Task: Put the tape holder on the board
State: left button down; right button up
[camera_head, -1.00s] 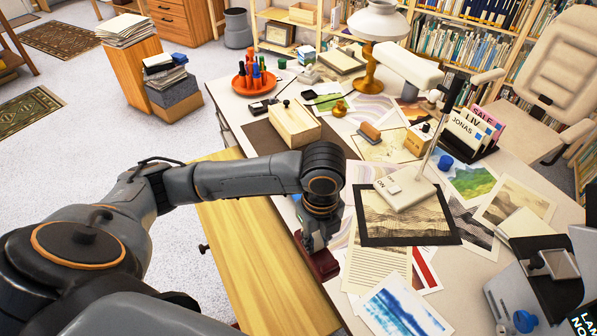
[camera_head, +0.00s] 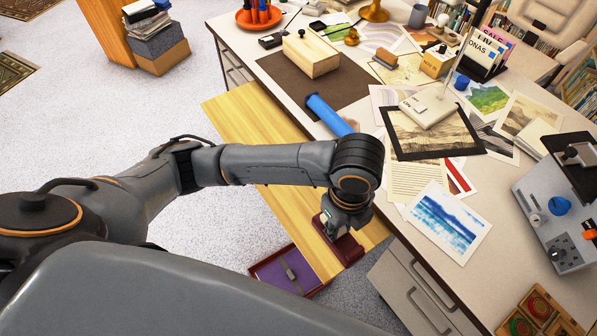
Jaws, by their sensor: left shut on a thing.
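The tape holder (camera_head: 347,251) is a dark red block-like thing, partly hidden under my left gripper (camera_head: 340,228). My left gripper is shut on it from above. The board (camera_head: 245,122) is a long yellow wooden panel beside the desk's front edge. The tape holder shows over the near end of the board. I cannot tell whether it touches the board or hangs just above it. My left arm crosses the middle of the board and hides part of it. My right gripper is not in view.
The desk (camera_head: 490,240) holds a wooden box (camera_head: 311,54), a blue roll (camera_head: 328,115), a dark-framed print (camera_head: 435,133) and loose prints. A purple-lined tray (camera_head: 285,272) lies below the board. Grey drawers (camera_head: 418,292) stand at the front right. The far part of the board is bare.

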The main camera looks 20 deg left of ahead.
pick_arm(q)
jog(key=w+a+f, duration=0.1)
jog(key=w+a, duration=0.1)
jog(key=w, duration=0.1)
jog(key=w+a+f, duration=0.1)
jog(key=w+a, duration=0.1)
jog(key=shift+f, duration=0.3)
jog(key=w+a+f, duration=0.1)
jog(key=f, duration=0.2)
jog(key=w+a+f+p, duration=0.1)
jog(key=w+a+f, duration=0.1)
jog(key=f, duration=0.1)
jog(key=w+a+f, duration=0.1)
jog(key=w+f, duration=0.1)
jog(key=f, duration=0.1)
jog(key=shift+w+a, duration=0.1)
jog(key=shift+a, duration=0.15)
jog(key=shift+f, duration=0.5)
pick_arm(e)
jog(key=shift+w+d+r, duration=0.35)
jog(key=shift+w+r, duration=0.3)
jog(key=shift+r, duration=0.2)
pick_arm(q)
jog(key=c, duration=1.5)
grip_release()
jog(key=shift+f, duration=0.15)
jog(key=o, duration=0.3)
jog(key=shift+o, duration=0.2)
